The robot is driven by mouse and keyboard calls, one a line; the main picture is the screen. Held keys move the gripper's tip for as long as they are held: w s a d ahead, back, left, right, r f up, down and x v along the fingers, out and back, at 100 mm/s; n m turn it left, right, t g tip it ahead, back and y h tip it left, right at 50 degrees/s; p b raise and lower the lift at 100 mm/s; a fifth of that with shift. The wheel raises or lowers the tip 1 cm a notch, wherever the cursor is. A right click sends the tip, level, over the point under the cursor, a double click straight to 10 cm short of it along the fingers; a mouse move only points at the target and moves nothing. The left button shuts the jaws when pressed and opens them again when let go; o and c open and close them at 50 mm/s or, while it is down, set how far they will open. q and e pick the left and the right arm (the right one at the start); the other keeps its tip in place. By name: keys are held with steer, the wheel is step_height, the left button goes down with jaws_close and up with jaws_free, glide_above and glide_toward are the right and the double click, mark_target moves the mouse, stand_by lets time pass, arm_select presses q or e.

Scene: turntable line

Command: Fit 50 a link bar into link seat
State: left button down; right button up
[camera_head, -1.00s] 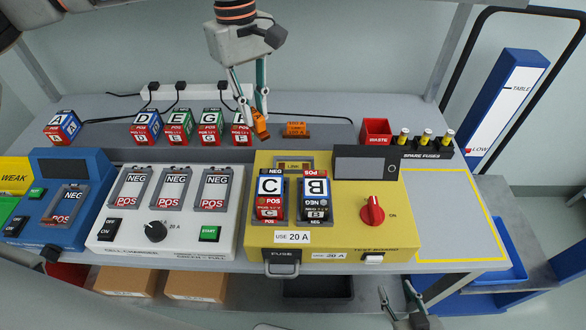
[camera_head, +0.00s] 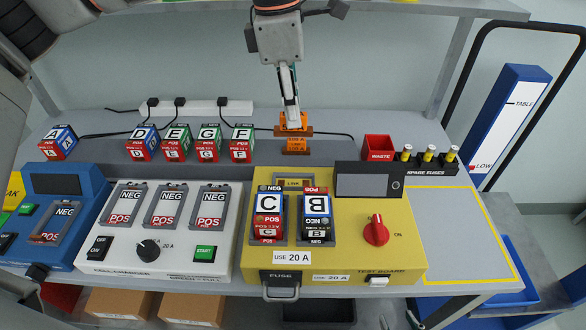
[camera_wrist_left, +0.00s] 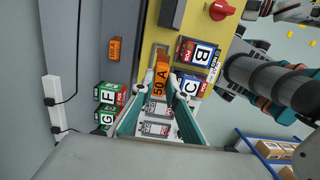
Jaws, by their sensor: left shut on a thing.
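My left gripper (camera_head: 292,122) is shut on an orange link bar (camera_head: 305,131), held above the back of the table behind the yellow test board (camera_head: 345,265). In the left wrist view the bar (camera_wrist_left: 160,80) reads 50 A between the fingers of the left gripper (camera_wrist_left: 161,92). The link seat (camera_head: 293,183), labelled LINK, is at the board's back edge, in front of and below the bar. A second orange bar (camera_head: 297,150) lies on the table; it reads 100 A in the left wrist view (camera_wrist_left: 115,48). My right gripper (camera_head: 398,314) shows only its tips at the bottom edge, apart and empty.
Batteries C (camera_head: 269,204) and B (camera_head: 315,206) sit in the board in front of the seat. A display (camera_head: 368,185) stands right of it. Batteries (camera_head: 241,142) line the table's left, with cables behind. A red waste bin (camera_head: 378,148) and spare fuses (camera_head: 428,158) are right.

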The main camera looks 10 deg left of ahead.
mark_target(281, 130)
arm_select(q)
step_height(281, 130, down, 14)
steer(key=shift+f, duration=0.1)
stand_by(0.4)
steer(key=shift+f, duration=0.1)
steer(key=shift+f+b, duration=0.1)
steer(key=shift+b, duration=0.2)
steer(key=c, duration=2)
jaws_free()
steer(key=r, duration=0.4)
steer(key=a+r, duration=0.1)
steer(key=r, duration=0.7)
steer(key=shift+s+a+r, duration=0.15)
steer(key=shift+s+a, duration=0.05)
steer(key=shift+a, duration=0.05)
